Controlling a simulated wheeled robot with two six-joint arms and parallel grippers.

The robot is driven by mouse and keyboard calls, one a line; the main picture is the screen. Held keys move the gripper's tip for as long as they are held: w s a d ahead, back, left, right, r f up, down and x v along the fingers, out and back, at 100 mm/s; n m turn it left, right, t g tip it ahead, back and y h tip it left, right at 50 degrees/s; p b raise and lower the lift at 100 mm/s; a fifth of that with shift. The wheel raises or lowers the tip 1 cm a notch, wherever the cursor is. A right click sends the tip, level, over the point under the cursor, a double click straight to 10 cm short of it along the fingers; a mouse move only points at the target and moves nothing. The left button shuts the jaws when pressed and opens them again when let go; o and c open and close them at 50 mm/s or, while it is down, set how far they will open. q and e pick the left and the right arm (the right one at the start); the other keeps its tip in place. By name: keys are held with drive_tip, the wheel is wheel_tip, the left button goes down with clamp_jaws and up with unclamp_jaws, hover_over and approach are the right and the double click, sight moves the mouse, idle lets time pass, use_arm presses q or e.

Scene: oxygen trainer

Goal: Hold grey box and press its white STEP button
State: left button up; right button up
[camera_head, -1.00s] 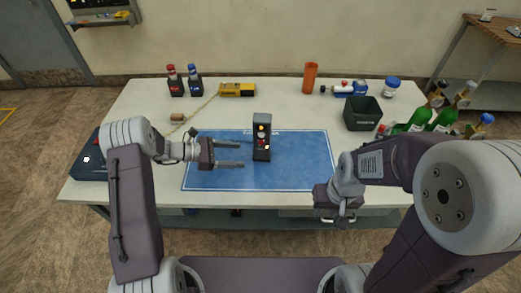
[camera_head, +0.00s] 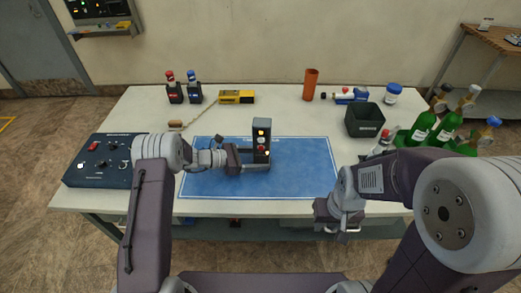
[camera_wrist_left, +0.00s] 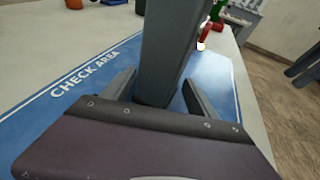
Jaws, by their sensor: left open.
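The grey box (camera_head: 262,127) stands upright on the blue mat, with a yellow light, a pale spot and a red button down its front. A small white button (camera_head: 267,153) shows low on its right front; its lettering is too small to read. My left gripper (camera_head: 257,159) is open, with the box between its fingers. The left wrist view shows the grey box (camera_wrist_left: 172,45) between the two spread fingers (camera_wrist_left: 158,95), with visible gaps beside it. My right gripper (camera_head: 338,232) hangs near the table's front edge, away from the box; its jaws are unclear.
The blue mat (camera_head: 300,178) is otherwise clear. A dark control box (camera_head: 100,160) sits at the left. Bottles (camera_head: 183,88), a yellow device (camera_head: 237,97) and an orange cup (camera_head: 310,84) stand behind. A dark bin (camera_head: 364,121) and green bottles (camera_head: 430,128) are at the right.

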use_arm(q)
drive_tip(key=shift+d, duration=0.15)
use_arm(e)
drive_tip(key=shift+f, duration=0.1)
use_arm(q)
drive_tip(key=c, duration=1.1)
drive_tip(key=shift+o, duration=0.2)
use_arm(e)
drive_tip(key=shift+c, duration=0.3)
clamp_jaws()
idle(1.2)
